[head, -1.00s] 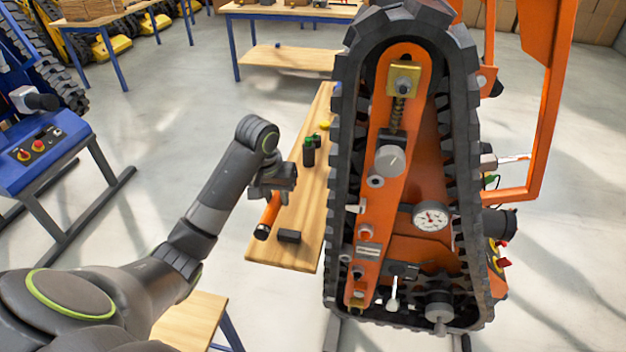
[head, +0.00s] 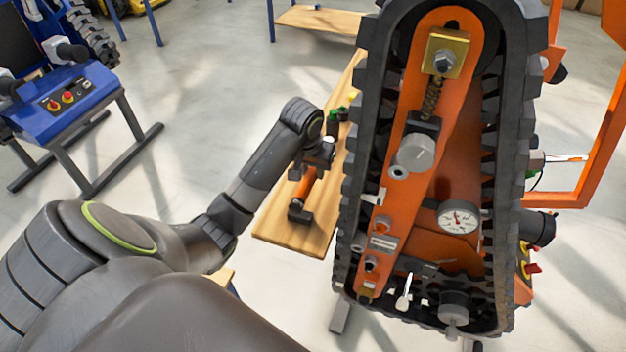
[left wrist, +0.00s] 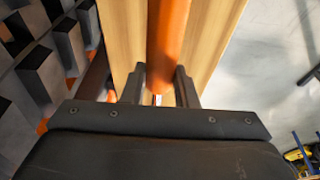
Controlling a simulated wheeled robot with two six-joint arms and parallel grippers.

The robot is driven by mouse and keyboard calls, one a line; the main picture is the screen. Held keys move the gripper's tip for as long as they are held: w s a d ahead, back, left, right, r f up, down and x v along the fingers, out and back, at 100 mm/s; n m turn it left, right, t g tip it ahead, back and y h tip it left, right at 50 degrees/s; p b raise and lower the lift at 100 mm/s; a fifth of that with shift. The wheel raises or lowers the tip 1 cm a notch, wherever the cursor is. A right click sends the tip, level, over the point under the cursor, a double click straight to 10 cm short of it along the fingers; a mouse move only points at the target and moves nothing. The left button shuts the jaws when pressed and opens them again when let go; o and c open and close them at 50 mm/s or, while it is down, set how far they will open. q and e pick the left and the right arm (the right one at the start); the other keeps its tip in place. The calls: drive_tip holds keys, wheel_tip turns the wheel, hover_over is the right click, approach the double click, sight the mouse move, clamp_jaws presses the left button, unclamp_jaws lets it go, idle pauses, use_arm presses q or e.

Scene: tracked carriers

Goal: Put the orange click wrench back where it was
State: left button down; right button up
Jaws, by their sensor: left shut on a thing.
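The orange click wrench (head: 306,183) is over the wooden bench top behind the tracked carrier, its dark end (head: 298,207) toward the bench's near end. My left gripper (head: 315,158) is shut on the wrench. In the left wrist view the orange shaft (left wrist: 168,45) runs between the two dark fingers (left wrist: 160,90), with the bench top (left wrist: 125,35) beyond it. A small dark block (head: 302,217) shows at the wrench's dark end; I cannot tell whether the wrench touches it or the bench. My right gripper is not in view.
The tracked carrier (head: 372,150) stands close to the right of my left gripper. Small green-topped items (head: 340,113) stand on the bench beyond the gripper. A blue control stand (head: 68,95) is at the left, with clear floor between.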

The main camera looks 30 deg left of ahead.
use_arm(q)
drive_tip(key=shift+f, duration=1.8)
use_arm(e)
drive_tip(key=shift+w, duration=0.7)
use_arm(q)
drive_tip(key=c, duration=1.1)
unclamp_jaws()
drive_tip(key=shift+s+f, duration=0.1)
drive_tip(key=shift+f, duration=0.05)
drive_tip(key=shift+c, duration=0.2)
drive_tip(key=v, duration=0.7)
drive_tip(key=p+v, duration=0.3)
drive_tip(key=shift+r+p, duration=0.3)
drive_tip(key=shift+p, duration=0.05)
drive_tip(key=shift+p+v, duration=0.85)
drive_tip(key=shift+p, duration=0.1)
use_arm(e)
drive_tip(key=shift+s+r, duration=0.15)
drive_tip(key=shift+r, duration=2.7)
